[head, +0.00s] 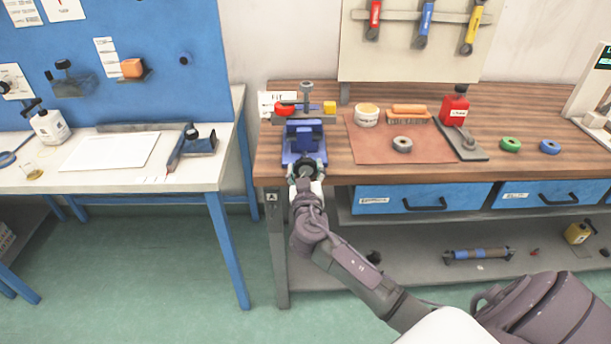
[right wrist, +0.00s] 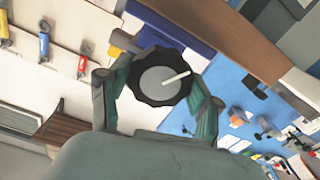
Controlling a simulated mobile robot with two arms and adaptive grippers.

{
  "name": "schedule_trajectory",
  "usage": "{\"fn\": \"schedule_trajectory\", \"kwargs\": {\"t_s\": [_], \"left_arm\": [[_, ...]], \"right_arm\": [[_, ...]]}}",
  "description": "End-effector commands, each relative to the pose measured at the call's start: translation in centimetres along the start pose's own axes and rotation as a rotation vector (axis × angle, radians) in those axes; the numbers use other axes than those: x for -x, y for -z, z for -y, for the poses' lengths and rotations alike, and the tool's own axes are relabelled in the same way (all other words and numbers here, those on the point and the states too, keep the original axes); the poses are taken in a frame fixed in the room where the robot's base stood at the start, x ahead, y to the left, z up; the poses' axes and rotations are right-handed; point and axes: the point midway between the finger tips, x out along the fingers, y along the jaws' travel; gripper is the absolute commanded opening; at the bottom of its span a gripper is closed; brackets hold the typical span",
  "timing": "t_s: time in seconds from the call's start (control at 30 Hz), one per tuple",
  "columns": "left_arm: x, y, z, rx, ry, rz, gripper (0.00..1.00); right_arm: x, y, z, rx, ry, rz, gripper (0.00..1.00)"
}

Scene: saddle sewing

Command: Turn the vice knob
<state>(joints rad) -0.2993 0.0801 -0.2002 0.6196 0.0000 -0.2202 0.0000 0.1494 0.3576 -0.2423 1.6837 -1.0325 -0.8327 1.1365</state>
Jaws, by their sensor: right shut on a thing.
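The vice (head: 305,140) is blue and stands at the left front corner of the wooden workbench in the head view. Its black knob (head: 305,168) faces the bench's front edge. My right gripper (head: 306,176) is at the knob, with a finger on each side of it. In the right wrist view the knob (right wrist: 162,77) is round and scalloped, with a grey centre and a pale line. The fingers of my right gripper (right wrist: 160,90) are shut on its two sides. My left gripper is in neither view.
On the workbench (head: 540,130), a brown mat (head: 430,150) holds a jar and a grey roll. Blue drawers (head: 420,199) sit below the top. A white table (head: 100,180) stands at left, with a gap between.

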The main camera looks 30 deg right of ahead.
Motion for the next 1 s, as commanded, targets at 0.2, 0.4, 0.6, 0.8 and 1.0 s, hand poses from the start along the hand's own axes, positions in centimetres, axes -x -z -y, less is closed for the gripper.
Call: {"fn": "schedule_trajectory", "kwargs": {"t_s": [0.2, 0.4, 0.6, 0.8, 1.0], "left_arm": [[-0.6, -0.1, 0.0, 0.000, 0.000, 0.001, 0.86], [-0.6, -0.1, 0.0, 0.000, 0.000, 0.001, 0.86], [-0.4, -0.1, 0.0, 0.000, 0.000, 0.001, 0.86], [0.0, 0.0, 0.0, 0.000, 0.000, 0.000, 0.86], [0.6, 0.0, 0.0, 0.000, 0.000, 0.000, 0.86]], "right_arm": [[0.0, -0.1, 0.1, 0.206, 0.000, 0.001, 0.29], [0.0, 0.0, 0.1, 0.397, -0.001, 0.001, 0.29], [0.0, 0.1, 0.1, 0.588, 0.000, 0.001, 0.29], [0.0, 0.1, 0.1, 0.779, 0.000, 0.001, 0.29], [0.0, 0.1, 0.1, 0.969, 0.000, 0.001, 0.29]]}}
